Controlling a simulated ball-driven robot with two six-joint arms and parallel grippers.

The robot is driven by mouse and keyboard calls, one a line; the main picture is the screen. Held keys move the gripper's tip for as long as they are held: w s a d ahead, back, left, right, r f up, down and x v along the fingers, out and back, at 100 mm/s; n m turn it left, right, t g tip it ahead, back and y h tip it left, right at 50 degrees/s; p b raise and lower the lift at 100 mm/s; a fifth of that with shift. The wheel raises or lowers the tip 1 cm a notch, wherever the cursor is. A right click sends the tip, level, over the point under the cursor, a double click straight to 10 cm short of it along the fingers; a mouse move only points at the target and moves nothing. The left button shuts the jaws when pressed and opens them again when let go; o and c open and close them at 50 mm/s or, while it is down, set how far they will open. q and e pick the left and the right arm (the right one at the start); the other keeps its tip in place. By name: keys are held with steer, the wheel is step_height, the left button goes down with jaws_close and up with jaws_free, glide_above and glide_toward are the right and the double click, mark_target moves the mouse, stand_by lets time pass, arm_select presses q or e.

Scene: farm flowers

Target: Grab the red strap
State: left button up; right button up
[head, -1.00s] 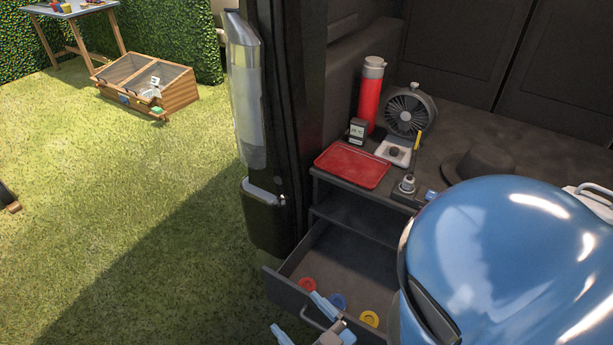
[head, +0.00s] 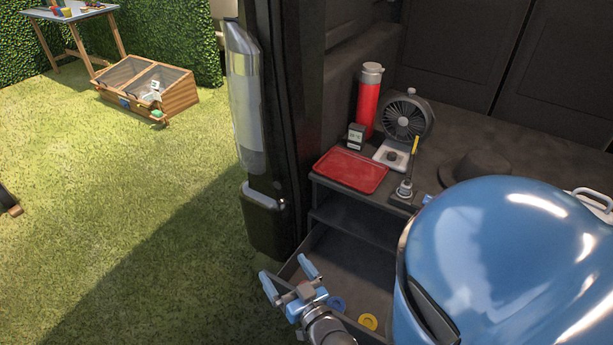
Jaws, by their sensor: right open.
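The red strap is not visible now; my right gripper (head: 286,270) is over the part of the open drawer (head: 350,262) where a red coil lay earlier. A blue coil (head: 337,303) and a yellow coil (head: 368,321) lie on the drawer floor, just right of the gripper. My right gripper is open, its two blue fingers spread and pointing up-left in the picture. Nothing shows between them. They appear above the drawer's front left corner; their height over it is hard to tell. My left gripper is not in view.
Above the drawer, a red tray (head: 350,170), a red flask (head: 369,100), a fan (head: 404,117) and a dark hat (head: 478,163) stand on the dark surface. The dark door pillar (head: 280,120) rises left of the drawer. Open grass (head: 120,230) lies farther left.

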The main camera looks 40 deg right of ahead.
steer(key=w+d+f+m+g+p, duration=0.4)
steer(key=w+d+f+m+g, duration=0.55)
steer(key=f+m, duration=0.35)
steer(key=s+a+f+m+g+y, duration=0.2)
steer(key=s+a+f+m+g, duration=0.1)
steer(key=s+f+m+g, duration=0.5)
steer(key=s+m, duration=0.3)
steer(key=m, duration=0.3)
steer(key=shift+a+f+m+y, duration=0.25)
steer(key=shift+a+m+y, duration=0.15)
steer(key=shift+g, duration=0.25)
